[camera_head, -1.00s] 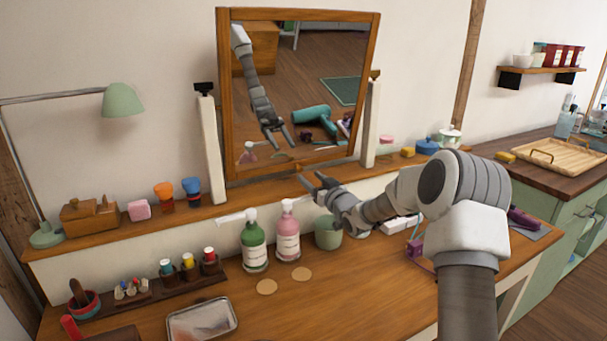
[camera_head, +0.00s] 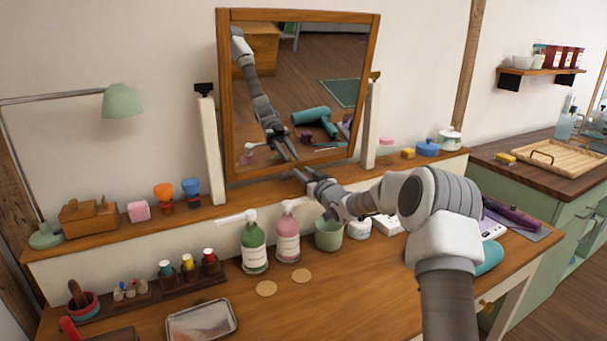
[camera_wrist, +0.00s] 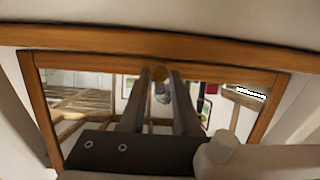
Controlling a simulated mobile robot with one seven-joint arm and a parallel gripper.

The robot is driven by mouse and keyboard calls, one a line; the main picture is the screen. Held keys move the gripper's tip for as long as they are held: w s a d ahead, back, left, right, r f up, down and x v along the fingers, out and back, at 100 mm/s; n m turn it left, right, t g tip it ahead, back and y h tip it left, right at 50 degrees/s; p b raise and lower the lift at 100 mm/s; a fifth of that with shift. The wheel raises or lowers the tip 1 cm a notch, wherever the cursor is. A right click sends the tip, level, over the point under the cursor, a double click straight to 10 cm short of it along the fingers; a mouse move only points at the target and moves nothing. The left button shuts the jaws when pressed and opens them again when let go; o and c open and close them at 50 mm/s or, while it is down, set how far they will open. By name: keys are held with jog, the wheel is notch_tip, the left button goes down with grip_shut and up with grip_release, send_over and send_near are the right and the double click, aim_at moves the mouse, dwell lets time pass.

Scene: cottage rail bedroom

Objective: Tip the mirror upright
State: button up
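The mirror (camera_head: 224,100) has a brown wooden frame and hangs between two white posts (camera_head: 211,150) at the back of the dressing table. Its frame looks tilted against the posts, and its glass reflects the floor, my arm and a teal hair dryer. In the wrist view its frame (camera_wrist: 42,110) spans the picture. My gripper (camera_head: 302,174) is in front of the mirror's lower edge, near the middle. In the wrist view the two fingers (camera_wrist: 161,75) are apart with nothing between them. I cannot tell whether they touch the frame.
Below the mirror stand a green pump bottle (camera_head: 254,246), a pink pump bottle (camera_head: 287,240) and a green cup (camera_head: 328,234). A metal tray (camera_head: 202,320) lies in front. A lamp (camera_head: 122,101) stands left. The table's front middle is clear.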

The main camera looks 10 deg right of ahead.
grip_shut()
dwell(1.1)
